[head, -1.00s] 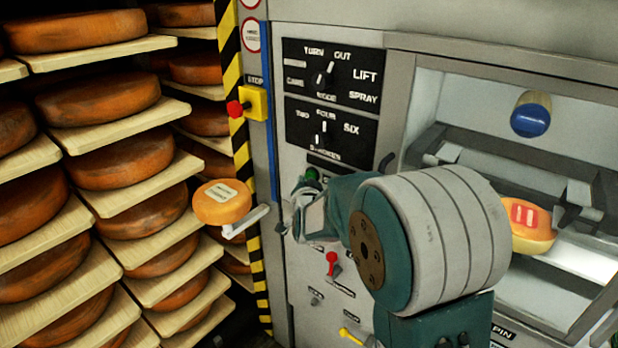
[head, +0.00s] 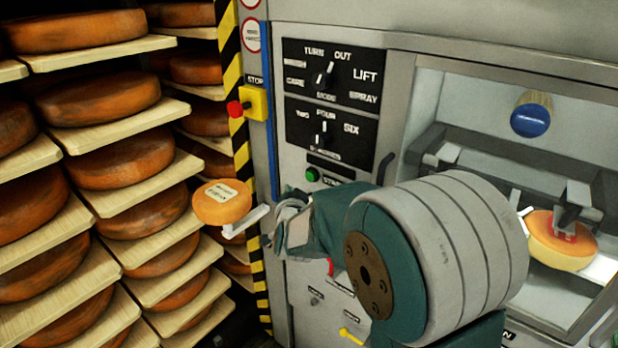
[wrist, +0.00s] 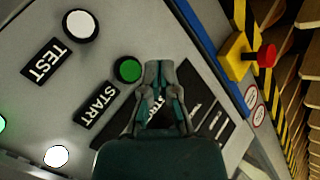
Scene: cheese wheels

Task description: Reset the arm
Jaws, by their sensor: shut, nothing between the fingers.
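My gripper (wrist: 158,72) is shut and empty in the wrist view, in front of the machine's panel. Its tips appear beside the green START button (wrist: 128,69), with no visible hold on anything. In the head view my arm crosses the lower middle, and my gripper (head: 275,228) is at its left end, partly hidden by the arm. The green button (head: 312,174) shows above the arm there.
Racks of cheese wheels (head: 125,160) stand at left. A yellow stop box (head: 254,103) is on the post. Another cheese (head: 558,240) is inside the machine bay at right.

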